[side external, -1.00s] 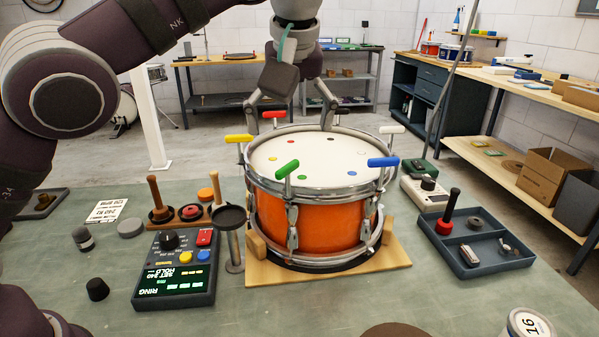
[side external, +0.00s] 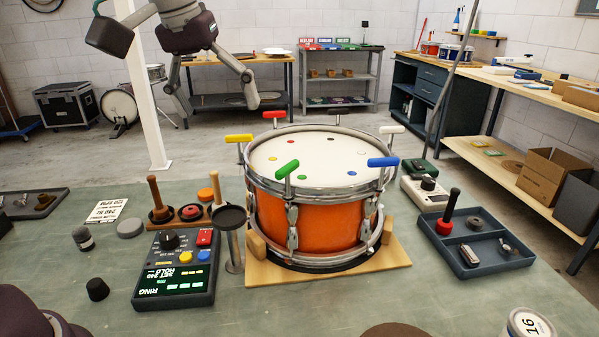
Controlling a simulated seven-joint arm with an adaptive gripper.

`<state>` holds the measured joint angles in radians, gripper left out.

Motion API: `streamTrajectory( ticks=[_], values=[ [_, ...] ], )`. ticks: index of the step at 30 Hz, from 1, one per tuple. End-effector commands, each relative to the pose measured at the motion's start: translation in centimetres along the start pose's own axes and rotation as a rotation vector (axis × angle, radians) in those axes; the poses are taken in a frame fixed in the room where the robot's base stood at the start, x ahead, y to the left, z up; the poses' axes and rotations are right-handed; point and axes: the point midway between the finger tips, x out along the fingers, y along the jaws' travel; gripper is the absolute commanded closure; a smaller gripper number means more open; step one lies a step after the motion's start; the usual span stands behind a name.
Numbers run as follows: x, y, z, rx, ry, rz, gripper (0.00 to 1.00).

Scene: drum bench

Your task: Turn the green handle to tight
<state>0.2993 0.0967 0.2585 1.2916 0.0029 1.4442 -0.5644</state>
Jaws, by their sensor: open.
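The green handle (side external: 287,169) is a T-shaped key on the front left of the drum rim, its bar slanting up to the right. The orange drum (side external: 325,227) stands upright on a wooden base (side external: 290,276). Its white head (side external: 310,155) carries small coloured dots, a green one near the green handle. Yellow (side external: 239,138), red (side external: 274,114), blue (side external: 383,162) and white (side external: 391,130) handles stand around the rim. My gripper (side external: 220,113) is open and empty, in the air up and left of the drum, apart from every handle.
A control box (side external: 177,270) with a lit display and a metal stand with a dark round top (side external: 229,217) are left of the drum. A tray (side external: 477,246) with tools lies to the right. The bench front is mostly clear, with a can (side external: 528,323) at lower right.

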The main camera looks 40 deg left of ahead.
Motion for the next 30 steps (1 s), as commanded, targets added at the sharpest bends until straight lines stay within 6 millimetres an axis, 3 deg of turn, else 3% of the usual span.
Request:
streamTrajectory(
  ticks=[11, 24, 26, 30],
  values=[
    [0.9, -3.9, 5.0, 0.239, 0.057, 0.088, 0.17],
    [4.4, -7.4, 10.6, 0.483, 0.162, 0.065, 0.17],
    [4.9, -7.8, 11.2, 0.508, 0.174, 0.056, 0.17],
    [4.9, -8.0, 9.8, 0.476, 0.127, 0.032, 0.17]
  ],
)
